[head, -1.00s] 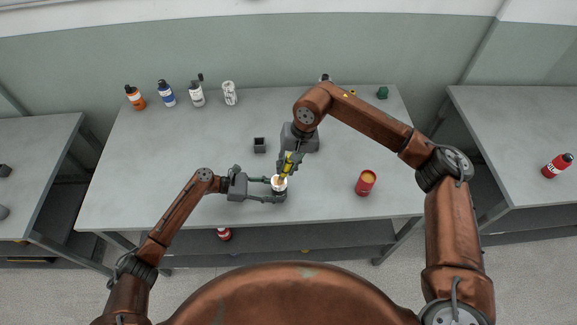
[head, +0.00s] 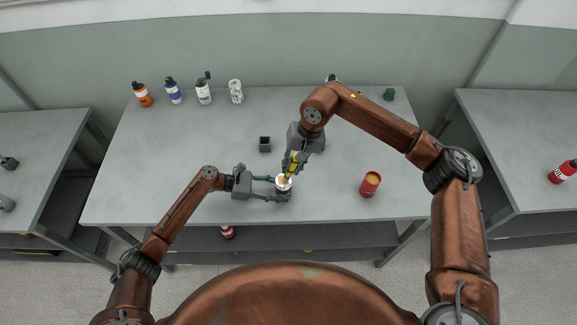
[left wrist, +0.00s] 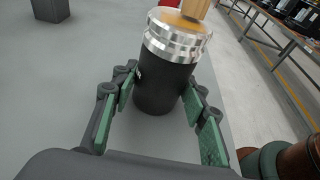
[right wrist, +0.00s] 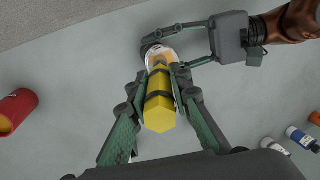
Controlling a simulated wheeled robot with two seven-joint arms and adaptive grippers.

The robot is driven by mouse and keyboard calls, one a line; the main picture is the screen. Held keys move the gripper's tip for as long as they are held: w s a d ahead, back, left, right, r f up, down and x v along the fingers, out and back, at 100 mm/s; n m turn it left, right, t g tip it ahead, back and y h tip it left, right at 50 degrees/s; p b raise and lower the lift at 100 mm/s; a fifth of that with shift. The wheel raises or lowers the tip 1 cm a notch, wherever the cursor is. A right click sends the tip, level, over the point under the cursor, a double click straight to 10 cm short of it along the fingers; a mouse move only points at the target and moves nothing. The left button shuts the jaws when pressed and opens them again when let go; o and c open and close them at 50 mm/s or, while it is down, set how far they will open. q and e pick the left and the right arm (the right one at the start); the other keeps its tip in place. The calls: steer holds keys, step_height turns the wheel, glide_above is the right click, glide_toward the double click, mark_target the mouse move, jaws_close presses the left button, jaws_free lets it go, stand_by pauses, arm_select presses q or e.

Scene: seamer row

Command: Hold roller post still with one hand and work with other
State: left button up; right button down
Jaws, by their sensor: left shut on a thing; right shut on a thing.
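The roller post (left wrist: 165,85) is a black cylinder with a ridged silver collar and an orange top. It stands upright on the table between the fingers of my left gripper (head: 278,188), which is shut on it. My right gripper (head: 294,163) is above the post and shut on a yellow tool (right wrist: 160,105) with dark bands. The tool's far end is over the post's top, and a tan piece stands there in the left wrist view. Whether tool and top touch is hard to tell. In the head view the grippers hide most of the post.
A red can (head: 370,185) with an orange top stands to the right. A small dark open box (head: 265,144) is behind the post. Several bottles (head: 203,92) line the back left, and a green object (head: 389,94) is at the back right. The table's front left is clear.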

steer(key=shift+d, duration=0.45)
steer(key=shift+s+a, duration=0.1)
steer(key=shift+a, duration=1.5)
steer(key=shift+w, duration=0.85)
steer(key=shift+s+d, duration=0.35)
steer(key=shift+d, duration=0.45)
stand_by(2.4)
